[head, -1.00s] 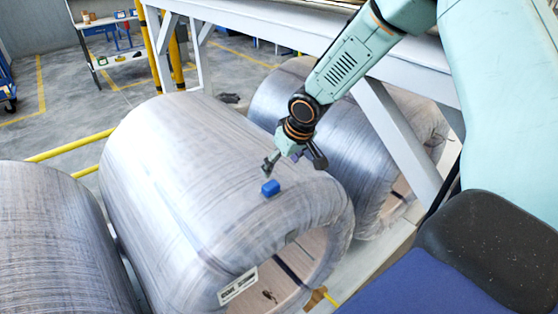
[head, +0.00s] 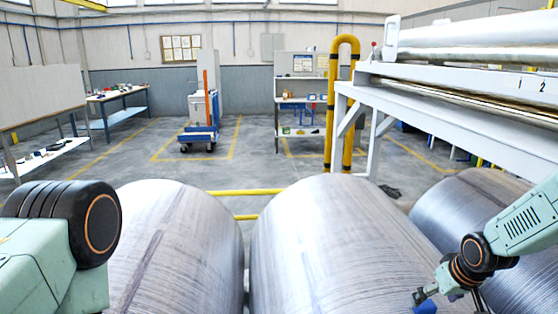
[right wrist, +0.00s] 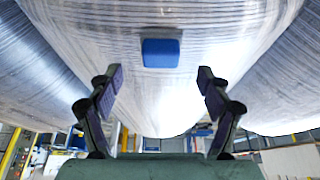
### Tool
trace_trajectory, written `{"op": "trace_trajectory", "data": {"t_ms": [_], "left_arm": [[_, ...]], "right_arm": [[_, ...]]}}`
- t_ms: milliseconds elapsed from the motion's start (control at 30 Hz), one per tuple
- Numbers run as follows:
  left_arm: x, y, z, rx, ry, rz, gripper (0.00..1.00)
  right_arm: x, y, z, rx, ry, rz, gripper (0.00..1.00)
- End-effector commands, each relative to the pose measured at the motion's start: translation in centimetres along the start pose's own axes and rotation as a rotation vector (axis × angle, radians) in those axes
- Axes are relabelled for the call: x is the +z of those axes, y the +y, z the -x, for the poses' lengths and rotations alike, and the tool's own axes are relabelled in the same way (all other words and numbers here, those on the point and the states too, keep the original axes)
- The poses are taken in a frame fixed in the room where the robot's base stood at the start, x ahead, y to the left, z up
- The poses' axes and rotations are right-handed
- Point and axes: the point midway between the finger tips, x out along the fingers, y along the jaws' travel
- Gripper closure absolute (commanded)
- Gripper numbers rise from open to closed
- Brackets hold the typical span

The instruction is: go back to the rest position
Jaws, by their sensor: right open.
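My right gripper (head: 450,298) is at the lower right of the head view, above the near end of the middle wrapped coil (head: 335,235). In the right wrist view its two fingers (right wrist: 160,75) are spread apart with nothing between them. A small blue piece (head: 426,307) is on the coil's surface close to the fingers; in the right wrist view the blue piece (right wrist: 161,53) lies beyond the fingertips, apart from them. Part of my left arm shows at the left edge of the head view; its gripper is out of frame.
Another wrapped coil (head: 175,240) lies at left and a bluish coil (head: 478,215) at right. A white machine frame (head: 455,95) stands above right. Yellow posts (head: 343,110) and a yellow rail (head: 235,192) stand behind the coils. Open floor lies beyond, with a blue cart (head: 198,135).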

Motion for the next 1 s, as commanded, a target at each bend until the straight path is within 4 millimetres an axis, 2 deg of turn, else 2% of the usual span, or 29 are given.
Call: {"op": "trace_trajectory", "data": {"t_ms": [33, 200, 433, 1000], "left_arm": [[0.0, 0.0, -0.8, 0.000, 0.000, 0.000, 0.36], [0.0, 0.0, -2.2, 0.000, 0.000, 0.000, 0.36], [0.0, 0.0, -3.6, 0.000, 0.000, 0.000, 0.36], [0.0, 0.0, -3.8, 0.000, 0.000, 0.000, 0.36]], "right_arm": [[0.2, 0.0, -1.0, 0.001, -0.001, 0.000, 0.22], [0.2, 0.0, -3.0, 0.001, -0.002, 0.000, 0.22], [0.2, 0.0, -5.0, 0.000, -0.002, -0.001, 0.22], [0.2, 0.0, -5.3, -0.001, 0.000, -0.001, 0.22]]}}
